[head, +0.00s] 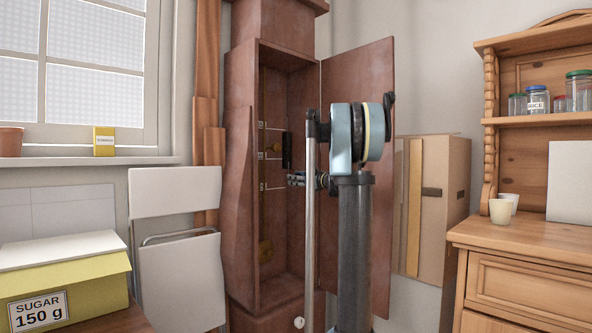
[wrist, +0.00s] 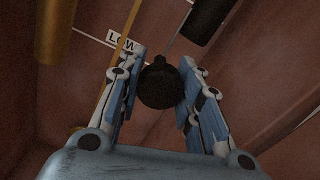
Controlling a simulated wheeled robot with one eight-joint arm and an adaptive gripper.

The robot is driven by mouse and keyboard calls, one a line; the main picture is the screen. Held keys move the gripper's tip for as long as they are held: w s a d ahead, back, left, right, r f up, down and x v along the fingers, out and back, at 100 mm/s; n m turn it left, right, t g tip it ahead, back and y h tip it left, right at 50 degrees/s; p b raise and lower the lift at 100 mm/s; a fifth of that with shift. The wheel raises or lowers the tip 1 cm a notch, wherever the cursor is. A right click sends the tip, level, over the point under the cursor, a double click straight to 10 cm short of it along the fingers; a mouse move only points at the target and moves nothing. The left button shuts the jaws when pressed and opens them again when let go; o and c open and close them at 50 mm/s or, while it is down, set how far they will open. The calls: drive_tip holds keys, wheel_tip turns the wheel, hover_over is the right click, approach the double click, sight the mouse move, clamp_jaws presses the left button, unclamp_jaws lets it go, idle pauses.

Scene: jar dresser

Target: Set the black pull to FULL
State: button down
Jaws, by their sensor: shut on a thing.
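The black pull (wrist: 163,85) is a dark round knob between the fingers of my gripper (wrist: 160,92) in the wrist view. My gripper is shut on it. In the head view my gripper (head: 296,180) reaches into the tall brown case, near the lowest of the white marks; the pull cannot be made out there. A LOW label (wrist: 122,42) with a white line lies just beyond the fingers in the wrist view. Higher white marks show on the case's back in the head view, but their words are too small to read.
The tall case (head: 243,190) has its door (head: 380,80) open to the right. A black cylinder (head: 286,150) hangs inside, above my gripper. A brass cylinder (wrist: 57,30) shows at upper left in the wrist view. A cardboard box (head: 448,190) and wooden dresser stand right.

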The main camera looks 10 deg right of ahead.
drive_tip(key=shift+s+f, duration=0.1)
drive_tip(key=shift+f, duration=1)
drive_tip(key=c, duration=1.1)
unclamp_jaws()
drive_tip(key=shift+f, duration=0.1)
drive_tip(key=v, duration=1.1)
drive_tip(key=shift+s+d, duration=0.25)
drive_tip(key=shift+d, duration=0.05)
